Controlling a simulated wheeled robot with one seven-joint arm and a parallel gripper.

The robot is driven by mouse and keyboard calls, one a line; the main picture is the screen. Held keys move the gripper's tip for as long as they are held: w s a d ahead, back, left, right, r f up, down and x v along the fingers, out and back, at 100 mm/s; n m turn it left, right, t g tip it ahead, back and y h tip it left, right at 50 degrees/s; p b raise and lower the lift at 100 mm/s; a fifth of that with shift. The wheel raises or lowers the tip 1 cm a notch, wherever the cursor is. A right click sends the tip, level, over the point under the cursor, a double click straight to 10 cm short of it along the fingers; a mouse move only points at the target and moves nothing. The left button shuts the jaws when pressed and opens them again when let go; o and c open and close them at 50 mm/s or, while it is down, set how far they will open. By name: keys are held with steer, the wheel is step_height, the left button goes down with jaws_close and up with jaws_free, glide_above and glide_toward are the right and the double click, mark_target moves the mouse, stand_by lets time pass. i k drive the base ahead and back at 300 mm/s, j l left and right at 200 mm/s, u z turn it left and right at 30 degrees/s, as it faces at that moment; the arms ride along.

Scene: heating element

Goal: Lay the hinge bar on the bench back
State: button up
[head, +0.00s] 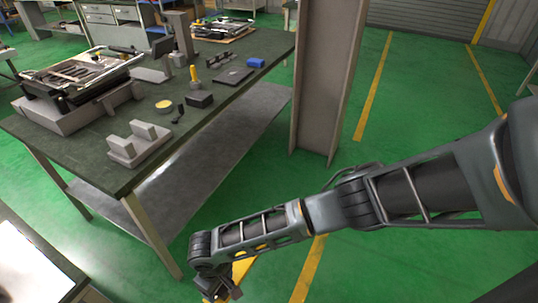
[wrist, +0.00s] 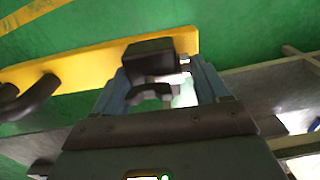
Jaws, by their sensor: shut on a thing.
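The hinge bar appears as a flat yellow bar (wrist: 90,68) in the wrist view, with a black block at my gripper and dark curved parts at the left. My gripper (wrist: 160,78) is shut on its black block. In the head view my gripper (head: 222,290) hangs low at the bottom edge, in front of the bench and below its top, with part of the yellow bar (head: 244,268) showing beside it. The bench (head: 75,160) has a dark green top and stands at the left. Much of the bar is hidden by my arm or outside the frame.
Bare top lies near the front and right edges. A grey column (head: 322,80) stands right of the bench.

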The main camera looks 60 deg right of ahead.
mark_target(285, 39)
steer(key=z, duration=1.4)
steer(key=i+l+z, duration=0.1)
steer(key=z, duration=0.3)
steer(key=i+l+z, duration=0.1)
steer(key=z, duration=0.3)
steer(key=i+z, duration=0.15)
steer(key=z, duration=0.25)
steer(key=i, duration=7.2)
steer(key=i+l+u, duration=0.2)
steer(key=i, duration=0.35)
steer(key=i+l+u, duration=0.2)
steer(key=i, duration=0.35)
steer(key=j, duration=0.1)
